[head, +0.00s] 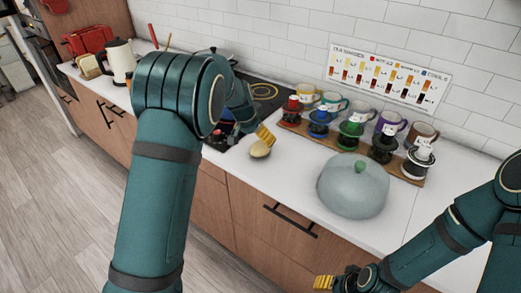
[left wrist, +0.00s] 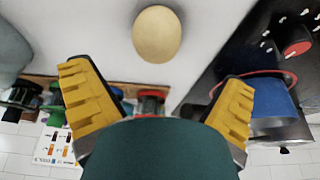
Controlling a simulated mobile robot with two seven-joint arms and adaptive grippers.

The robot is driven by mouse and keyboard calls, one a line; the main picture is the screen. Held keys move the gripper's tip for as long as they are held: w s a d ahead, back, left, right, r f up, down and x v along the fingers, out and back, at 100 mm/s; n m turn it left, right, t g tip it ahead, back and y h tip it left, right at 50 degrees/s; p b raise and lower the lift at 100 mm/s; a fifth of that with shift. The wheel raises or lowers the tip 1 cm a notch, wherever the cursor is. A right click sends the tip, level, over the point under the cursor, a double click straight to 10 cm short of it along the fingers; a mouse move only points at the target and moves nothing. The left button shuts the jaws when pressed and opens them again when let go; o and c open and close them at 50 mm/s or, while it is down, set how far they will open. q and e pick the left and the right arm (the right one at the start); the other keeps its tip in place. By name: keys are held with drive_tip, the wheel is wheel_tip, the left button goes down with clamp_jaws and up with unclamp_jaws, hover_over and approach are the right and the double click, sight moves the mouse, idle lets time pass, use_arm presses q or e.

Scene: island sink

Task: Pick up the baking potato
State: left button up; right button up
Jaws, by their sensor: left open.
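The baking potato (head: 260,149), a pale tan oval, lies on the white counter near its front edge, right of the stove. In the left wrist view the potato (left wrist: 157,33) is at the top middle, beyond the space between the fingers. My left gripper (head: 265,133) is right beside the potato in the head view, its yellow fingertip partly overlapping it. In the left wrist view my left gripper (left wrist: 157,80) has its two yellow fingers wide apart with nothing between them. My right gripper (head: 323,283) is low at the bottom edge, mostly hidden, below the counter front.
A large grey-blue dome with a green knob (head: 352,186) stands right of the potato. Several coloured mugs and drippers line a wooden board (head: 408,171) behind. The black stove (head: 268,93) and a blue pot (left wrist: 272,101) are close beside my left gripper.

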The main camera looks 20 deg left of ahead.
sight(260, 144)
use_arm(q)
drive_tip(key=b+x, duration=0.1)
drive_tip(key=x, duration=0.6)
drive_tip(key=shift+s+d+f, duration=0.15)
drive_tip(key=c, duration=1.4)
